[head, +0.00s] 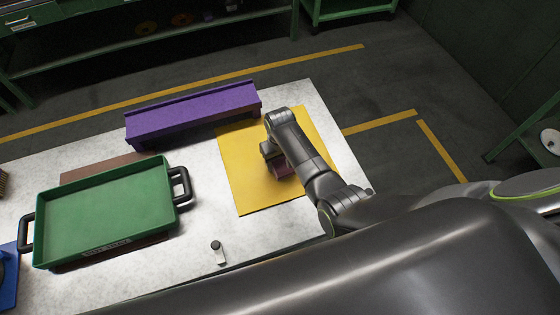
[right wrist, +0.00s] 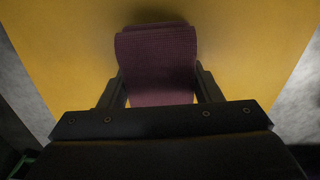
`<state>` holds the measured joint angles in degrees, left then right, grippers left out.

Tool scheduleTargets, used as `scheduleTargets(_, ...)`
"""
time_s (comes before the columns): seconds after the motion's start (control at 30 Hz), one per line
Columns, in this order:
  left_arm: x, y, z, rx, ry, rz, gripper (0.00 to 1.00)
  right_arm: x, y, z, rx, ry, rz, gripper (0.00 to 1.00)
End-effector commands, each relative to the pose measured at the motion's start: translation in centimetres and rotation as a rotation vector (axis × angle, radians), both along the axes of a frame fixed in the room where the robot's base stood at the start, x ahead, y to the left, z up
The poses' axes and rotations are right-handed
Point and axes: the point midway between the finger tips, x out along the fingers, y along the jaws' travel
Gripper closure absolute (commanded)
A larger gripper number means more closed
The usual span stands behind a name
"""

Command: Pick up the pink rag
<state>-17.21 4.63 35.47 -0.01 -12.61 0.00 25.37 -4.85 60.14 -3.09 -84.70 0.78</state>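The pink rag (right wrist: 158,60) looks dark pink and folded, and lies over the yellow sheet (right wrist: 70,45) in the right wrist view. In the head view only a small part of the rag (head: 284,170) shows beside my right gripper (head: 271,158). The right gripper points down over the yellow sheet (head: 245,185). In the right wrist view the gripper (right wrist: 161,88) has its two fingers apart, one on each side of the rag's near part. A firm squeeze on the rag does not show. My left gripper is out of view.
A green tray (head: 108,208) with black handles stands at the left of the light table (head: 270,235). A purple rack (head: 195,110) stands along the back edge. A small dark-topped item (head: 218,252) lies near the front. Part of a blue object (head: 8,285) shows far left.

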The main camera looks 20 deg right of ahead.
Motion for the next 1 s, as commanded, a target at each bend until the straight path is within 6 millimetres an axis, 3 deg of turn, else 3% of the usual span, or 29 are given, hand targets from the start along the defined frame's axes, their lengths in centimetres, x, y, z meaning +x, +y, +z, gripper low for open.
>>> scheduleTargets(0.03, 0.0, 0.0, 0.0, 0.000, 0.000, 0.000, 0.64, 0.0, 0.0, 0.0, 0.000, 0.000, 0.000, 0.52)
scheduleTargets(0.13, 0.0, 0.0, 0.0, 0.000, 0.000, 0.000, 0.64, 0.0, 0.0, 0.0, 0.000, 0.000, 0.000, 0.64)
scheduleTargets(0.47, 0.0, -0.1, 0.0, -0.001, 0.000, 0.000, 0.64, 0.1, 0.0, 0.6, 0.000, -0.002, 0.000, 0.65)
scheduleTargets(1.0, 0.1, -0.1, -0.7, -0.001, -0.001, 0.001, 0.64, 0.1, 0.0, 8.5, 0.001, -0.004, 0.000, 0.65)
